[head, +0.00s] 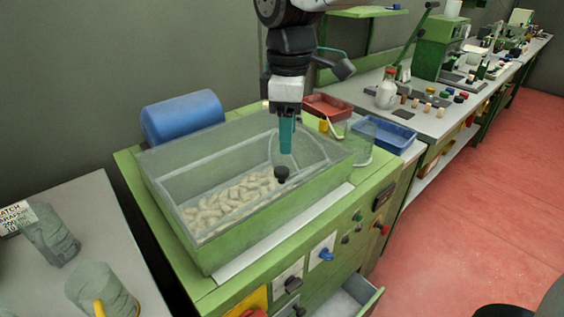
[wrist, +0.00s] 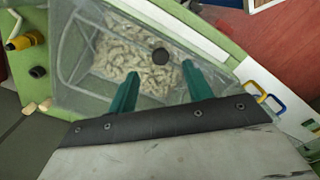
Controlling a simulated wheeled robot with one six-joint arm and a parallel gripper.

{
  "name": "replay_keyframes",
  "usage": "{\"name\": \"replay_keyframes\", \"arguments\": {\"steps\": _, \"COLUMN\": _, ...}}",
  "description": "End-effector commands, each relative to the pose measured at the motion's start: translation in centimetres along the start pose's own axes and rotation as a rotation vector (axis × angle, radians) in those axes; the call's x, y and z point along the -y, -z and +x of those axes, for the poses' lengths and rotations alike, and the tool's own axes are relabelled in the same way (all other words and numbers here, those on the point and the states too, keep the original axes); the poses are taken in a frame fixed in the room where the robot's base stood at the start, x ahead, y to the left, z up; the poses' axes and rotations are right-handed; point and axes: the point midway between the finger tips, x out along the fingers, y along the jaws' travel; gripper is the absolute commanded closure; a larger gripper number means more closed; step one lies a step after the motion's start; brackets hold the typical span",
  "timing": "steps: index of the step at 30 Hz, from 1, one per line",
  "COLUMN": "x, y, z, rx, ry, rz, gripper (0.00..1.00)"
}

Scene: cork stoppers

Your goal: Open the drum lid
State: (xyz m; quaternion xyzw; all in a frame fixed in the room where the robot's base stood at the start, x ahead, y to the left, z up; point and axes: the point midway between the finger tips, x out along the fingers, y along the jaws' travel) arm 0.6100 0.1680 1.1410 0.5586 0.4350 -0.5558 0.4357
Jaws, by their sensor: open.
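The drum is a green box (head: 185,240) with pale cork stoppers (head: 235,200) inside. A clear lid (head: 190,160) lies over its top and appears closed. A black knob (head: 282,173) sits on the lid near the front edge. My gripper (head: 286,150) points down just above the knob, with its teal fingers apart and empty. In the wrist view the black knob (wrist: 161,56) shows beyond and between the fingertips of the gripper (wrist: 160,76). I cannot tell the exact height between the fingertips and the knob.
A red tray (head: 327,106), a glass beaker (head: 359,140) and a blue tray (head: 384,133) are to the right. A drawer (head: 345,302) is open at the lower front. The red floor (head: 470,210) at right is clear.

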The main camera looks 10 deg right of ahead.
Motion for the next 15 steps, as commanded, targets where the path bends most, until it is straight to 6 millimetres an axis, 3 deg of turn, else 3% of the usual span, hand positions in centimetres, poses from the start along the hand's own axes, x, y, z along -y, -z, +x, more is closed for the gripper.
{"name": "replay_keyframes", "arguments": {"steps": 3, "x": -0.3, "y": 1.3, "z": 0.6, "rx": 0.004, "ry": 0.004, "rz": -0.053, "gripper": 0.5}}
{"name": "replay_keyframes", "arguments": {"steps": 15, "x": -0.3, "y": 1.1, "z": 6.4, "rx": 0.005, "ry": 0.006, "rz": -0.054, "gripper": 0.5}}
